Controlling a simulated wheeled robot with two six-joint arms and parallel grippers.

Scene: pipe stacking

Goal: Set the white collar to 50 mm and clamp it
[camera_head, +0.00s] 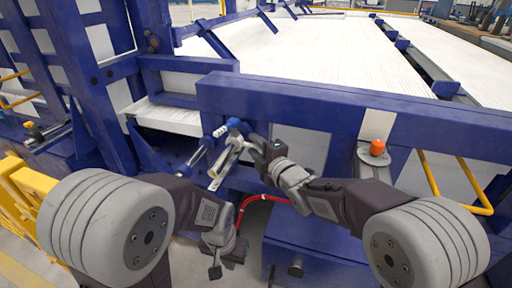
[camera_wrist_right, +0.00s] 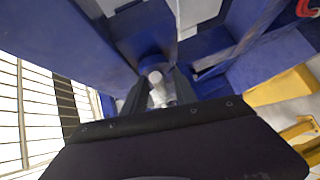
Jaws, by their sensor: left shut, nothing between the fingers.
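The white collar (camera_head: 236,141) appears as a small pale cylinder on a slanted rod, just below a blue knob (camera_head: 233,123) on the blue frame. A pale, ruler-like strip (camera_head: 218,178) runs down from it; its marks are too small to read. My right gripper (camera_head: 252,141) is at the right side of the collar. In the right wrist view, a small white round part (camera_wrist_right: 156,77) lies between the fingertips; whether they grip it is unclear. My left gripper (camera_head: 215,272) is shut and empty, low in front of the frame, apart from the collar.
A thick blue beam (camera_head: 330,110) crosses just above and behind the collar. An orange button (camera_head: 377,147) on a grey bracket stands to the right. A red hose (camera_head: 262,197) curves between my arms. Yellow rails (camera_head: 430,180) stand at the right.

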